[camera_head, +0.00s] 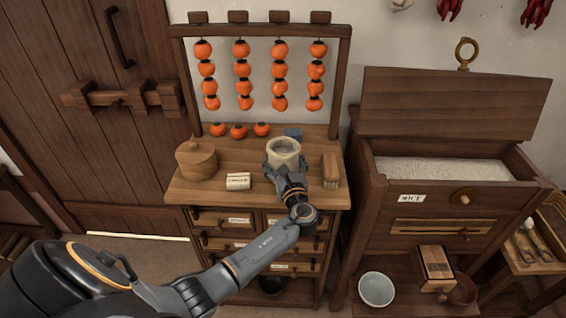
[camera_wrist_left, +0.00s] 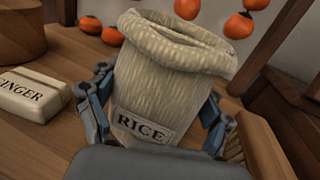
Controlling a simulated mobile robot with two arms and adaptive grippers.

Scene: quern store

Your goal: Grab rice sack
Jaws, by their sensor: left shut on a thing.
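The rice sack (camera_head: 284,149) is a small cream cloth bag with a rolled open rim. It stands upright at the top of the wooden drawer cabinet (camera_head: 190,191). In the left wrist view the sack (camera_wrist_left: 165,85) fills the middle, with a RICE label facing me. My left gripper (camera_head: 285,172) has its fingers on either side of the sack and is shut on it. In the left wrist view the gripper's fingers (camera_wrist_left: 155,110) press at the sack's left and right sides. I cannot tell whether the sack is lifted off the top. My right gripper is not in view.
A ginger packet (camera_head: 238,181) and a round lidded wooden box (camera_head: 197,160) are to the left. A brush (camera_head: 331,172) stands close on the right. Several persimmons hang from a rack behind. An open rice chest (camera_head: 440,172) is farther right.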

